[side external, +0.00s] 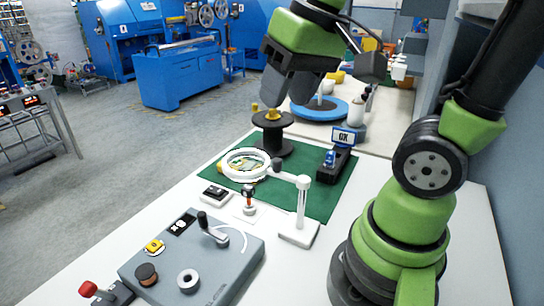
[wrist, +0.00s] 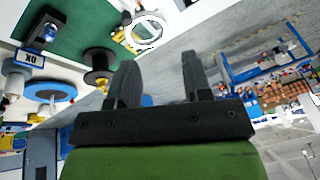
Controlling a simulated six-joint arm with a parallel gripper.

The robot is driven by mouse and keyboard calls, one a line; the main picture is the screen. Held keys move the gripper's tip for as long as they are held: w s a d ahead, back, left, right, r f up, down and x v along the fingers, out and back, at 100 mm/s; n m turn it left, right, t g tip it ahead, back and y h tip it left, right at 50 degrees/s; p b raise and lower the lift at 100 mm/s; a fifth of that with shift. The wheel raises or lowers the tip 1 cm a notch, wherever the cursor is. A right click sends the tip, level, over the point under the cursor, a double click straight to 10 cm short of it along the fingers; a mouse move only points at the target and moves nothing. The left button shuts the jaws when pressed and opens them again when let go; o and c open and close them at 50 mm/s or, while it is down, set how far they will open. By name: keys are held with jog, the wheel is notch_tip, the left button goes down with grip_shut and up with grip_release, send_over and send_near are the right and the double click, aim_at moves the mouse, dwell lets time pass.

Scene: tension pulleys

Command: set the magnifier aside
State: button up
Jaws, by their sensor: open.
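The magnifier is a white ring lens on an arm, with a post and base (side external: 299,229), at the front of a green mat in the side external view. Its ring (side external: 247,180) hangs over the mat's left part. The ring also shows at the top of the wrist view (wrist: 150,46). My gripper (side external: 284,97) is open and empty, high above the mat and behind the ring, near the black spool. In the wrist view its two dark fingers (wrist: 158,72) stand apart with nothing between them.
A black spool (side external: 273,140) stands behind the ring. A device with an OK display (side external: 342,140) is on the mat's right. Some white table at front right is bare.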

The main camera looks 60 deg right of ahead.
aim_at(277, 159)
jog(key=w+d+f+g, duration=0.4)
jog(key=d+f, duration=0.1)
jog(key=shift+h, duration=0.4)
notch_tip(277, 159, down, 10)
jog(key=shift+w+r, duration=0.1)
jog(key=shift+c, duration=0.2)
jog(key=shift+d, duration=0.1)
grip_shut()
